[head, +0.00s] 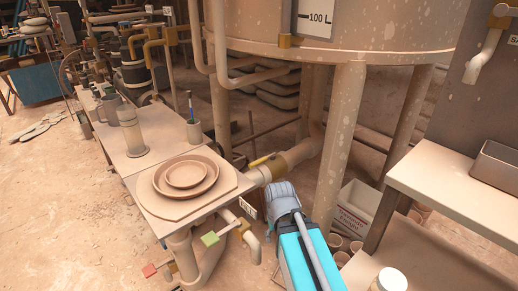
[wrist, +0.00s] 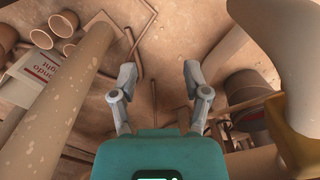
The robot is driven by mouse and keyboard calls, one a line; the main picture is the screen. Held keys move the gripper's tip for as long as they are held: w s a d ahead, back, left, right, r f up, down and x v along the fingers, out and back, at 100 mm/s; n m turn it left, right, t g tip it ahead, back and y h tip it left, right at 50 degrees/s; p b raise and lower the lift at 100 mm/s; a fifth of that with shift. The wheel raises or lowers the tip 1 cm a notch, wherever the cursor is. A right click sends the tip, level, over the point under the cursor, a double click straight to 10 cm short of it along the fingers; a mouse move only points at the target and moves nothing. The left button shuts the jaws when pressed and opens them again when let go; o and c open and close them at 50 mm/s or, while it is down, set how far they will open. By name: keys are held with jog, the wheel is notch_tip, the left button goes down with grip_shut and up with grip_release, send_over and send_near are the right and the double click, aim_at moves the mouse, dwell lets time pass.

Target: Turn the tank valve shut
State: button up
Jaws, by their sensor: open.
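A valve with a brass-coloured body (head: 279,167) sits on the thick pipe under the tank. Its yellow lever (head: 262,160) lies roughly along the pipe. My gripper (wrist: 158,82) is open and empty in the wrist view, with its two grey fingers apart over the floor. In the head view my grey and teal arm end is in front of and just below the valve, and the fingers cannot be made out. At the right of the wrist view a beige rounded form (wrist: 290,45) with a yellow-brown part (wrist: 303,150) is close by. I cannot tell whether it is the valve.
The tank (head: 400,30) stands above on legs (head: 340,150). A table edge with a round plate (head: 185,174) is left. Green (head: 210,239) and red (head: 150,270) handles are below it. A bench (head: 465,190) is right. A white box (head: 355,208) and pots stand on the floor.

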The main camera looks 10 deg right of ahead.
notch_tip(320, 180, up, 7)
jog(key=w+p, duration=0.1)
jog(key=p, duration=0.5)
notch_tip(320, 180, up, 19)
jog(key=m+t+y+p, duration=0.1)
jog(key=m+t+p, duration=0.1)
jog(key=m+p, duration=1.35)
send_over(259, 160)
jog(key=s+d+p, duration=0.1)
jog(key=s+p, duration=0.2)
jog(key=n, duration=0.4)
jog(key=shift+w+d+r+m, duration=0.15)
jog(key=shift+w+m, duration=0.1)
jog(key=f+b, duration=0.4)
jog(key=w+a+f+b, duration=0.1)
jog(key=f+b, duration=0.4)
jog(key=w+f+b, duration=0.1)
jog(key=f+b, duration=0.3)
jog(key=shift+w+a+f, duration=0.1)
jog(key=shift+a+f, duration=0.1)
jog(key=shift+f, duration=0.1)
grip_shut()
